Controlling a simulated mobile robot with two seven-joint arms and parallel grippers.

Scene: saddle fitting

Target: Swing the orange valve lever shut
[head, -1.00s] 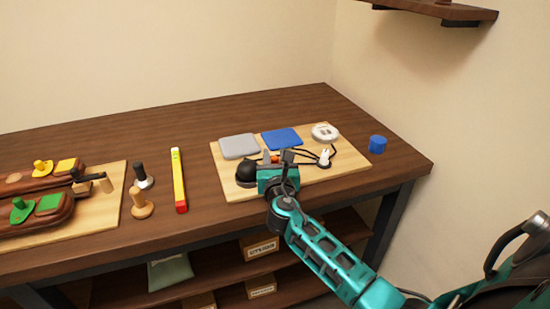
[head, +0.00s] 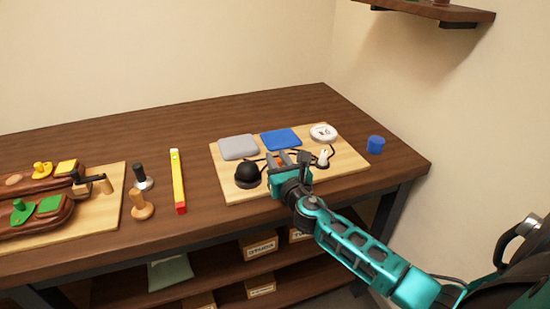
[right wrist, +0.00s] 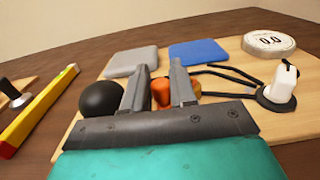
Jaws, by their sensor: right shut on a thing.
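The orange valve lever (right wrist: 160,93) shows between the two grey fingers of my right gripper (right wrist: 158,78) in the right wrist view. The gripper is shut on it. In the head view my right gripper (head: 282,158) is low over the light wooden board (head: 340,160), and only a little orange shows at its fingers. A brass-coloured part (right wrist: 196,89) shows just right of the right finger in the wrist view. The rest of the valve is hidden behind the gripper. My left gripper is out of view.
A black ball (head: 247,172) sits just left of the gripper. Grey (head: 238,147) and blue (head: 281,139) pads and a round white gauge (head: 323,132) lie behind. A white-topped fitting (head: 323,157) with black cable is close right. A yellow-red level (head: 178,180) lies left.

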